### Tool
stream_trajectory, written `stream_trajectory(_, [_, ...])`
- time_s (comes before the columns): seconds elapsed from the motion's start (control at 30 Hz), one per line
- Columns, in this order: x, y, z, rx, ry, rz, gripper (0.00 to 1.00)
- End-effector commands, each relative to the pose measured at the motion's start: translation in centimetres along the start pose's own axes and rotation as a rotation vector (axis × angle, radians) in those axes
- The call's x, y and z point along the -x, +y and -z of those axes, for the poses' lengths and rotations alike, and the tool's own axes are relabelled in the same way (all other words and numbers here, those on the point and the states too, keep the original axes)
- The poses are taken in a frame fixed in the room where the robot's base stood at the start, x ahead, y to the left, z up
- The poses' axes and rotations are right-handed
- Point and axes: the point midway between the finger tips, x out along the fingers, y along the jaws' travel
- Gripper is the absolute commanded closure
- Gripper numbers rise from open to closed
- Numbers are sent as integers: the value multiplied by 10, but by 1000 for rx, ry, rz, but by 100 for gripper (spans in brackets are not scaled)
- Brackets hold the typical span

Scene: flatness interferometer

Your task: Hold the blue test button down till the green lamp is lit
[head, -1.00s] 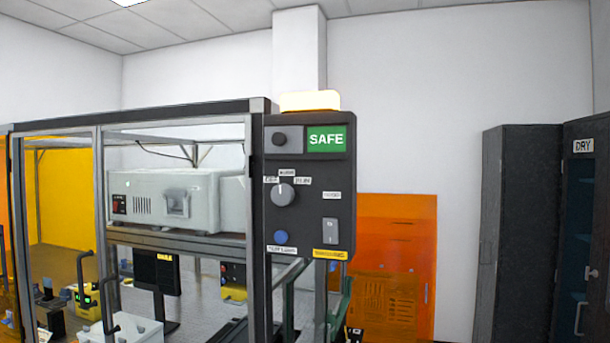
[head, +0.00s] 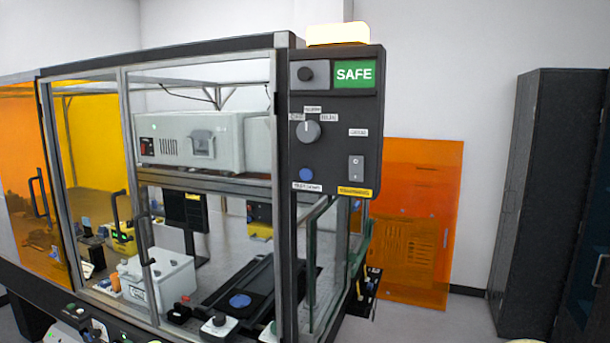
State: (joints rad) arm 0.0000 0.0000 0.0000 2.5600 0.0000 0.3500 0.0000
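The blue test button (head: 306,174) is a small round button low on the left of the dark control panel (head: 325,190). A label sits just under it, too small to read surely. No finger or tool is touching it. A green lit SAFE sign (head: 354,74) is at the top of the panel. A pale, glowing lamp (head: 338,33) sits on top of the panel. I cannot pick out a separate green lamp on the panel. My gripper is not in view.
The panel is fixed to the corner post of a glazed enclosure (head: 286,240). A grey knob (head: 307,131) and rocker switch (head: 355,168) are near the button. An orange screen (head: 430,230) and dark cabinet (head: 540,200) stand right, with floor between.

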Motion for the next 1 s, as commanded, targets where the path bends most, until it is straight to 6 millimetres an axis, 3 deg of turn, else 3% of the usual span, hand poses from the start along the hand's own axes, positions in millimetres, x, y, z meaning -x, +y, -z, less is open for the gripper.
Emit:
stream_trajectory(0.17, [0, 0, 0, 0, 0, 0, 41])
stream_trajectory(0.47, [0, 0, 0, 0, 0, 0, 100])
stream_trajectory(1.0, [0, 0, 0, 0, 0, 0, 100])
